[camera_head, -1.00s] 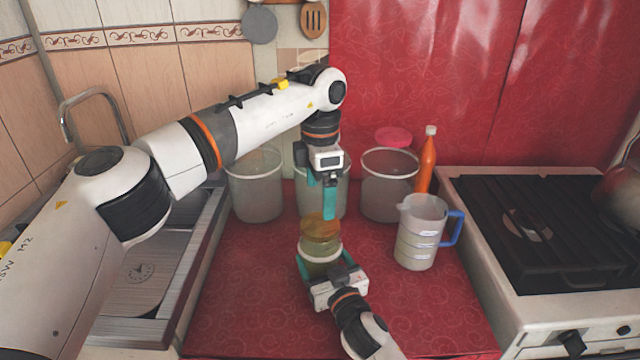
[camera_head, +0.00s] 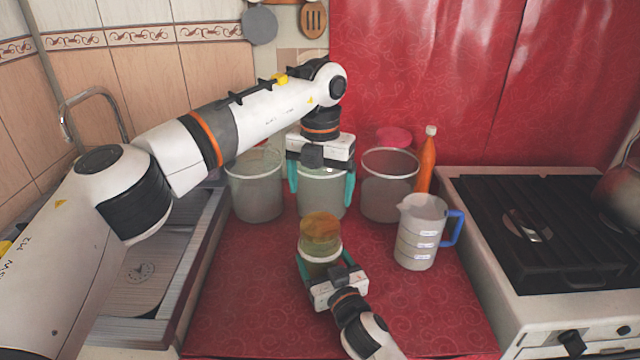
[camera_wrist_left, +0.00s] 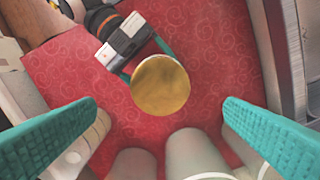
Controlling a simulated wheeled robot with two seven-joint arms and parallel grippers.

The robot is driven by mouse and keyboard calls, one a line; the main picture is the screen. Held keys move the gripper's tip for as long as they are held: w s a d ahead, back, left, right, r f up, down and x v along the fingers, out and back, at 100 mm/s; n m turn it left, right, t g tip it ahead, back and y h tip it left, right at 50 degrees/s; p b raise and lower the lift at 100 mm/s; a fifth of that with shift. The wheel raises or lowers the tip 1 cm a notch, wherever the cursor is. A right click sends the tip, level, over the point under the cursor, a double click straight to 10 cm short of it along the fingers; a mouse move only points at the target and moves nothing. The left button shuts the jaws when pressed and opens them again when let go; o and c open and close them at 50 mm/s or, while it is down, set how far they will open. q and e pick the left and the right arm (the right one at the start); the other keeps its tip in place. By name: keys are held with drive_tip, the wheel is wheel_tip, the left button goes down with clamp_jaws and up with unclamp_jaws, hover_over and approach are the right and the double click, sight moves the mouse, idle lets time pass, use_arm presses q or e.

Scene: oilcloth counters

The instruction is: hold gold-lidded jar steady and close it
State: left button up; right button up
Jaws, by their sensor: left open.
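The gold-lidded jar (camera_head: 319,268) stands upright on the red counter. Its gold lid (camera_head: 320,228) is on top, above a pale rim; I cannot tell how tightly it sits. In the left wrist view the lid is a gold disc (camera_wrist_left: 160,84) that hides the jar's body. My right gripper (camera_head: 323,265) is at the jar from the near side, with teal fingers on both sides of its body, holding it. My left gripper (camera_head: 321,198) points down, open and empty, above and slightly behind the lid. Its teal fingers are spread wide, apart from the jar.
Several translucent containers (camera_head: 256,190) stand behind the jar, close to my left gripper. A measuring jug (camera_head: 418,235) with a blue handle is to the right, with an orange bottle (camera_head: 427,163) behind it. A stove (camera_head: 545,225) borders the right. The front counter is clear.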

sight(320, 224)
use_arm(q)
drive_tip(key=shift+f, duration=3.95)
drive_tip(key=c, duration=1)
drive_tip(key=o, duration=1.1)
wheel_tip(320, 224, up, 12)
drive_tip(key=shift+r, duration=0.1)
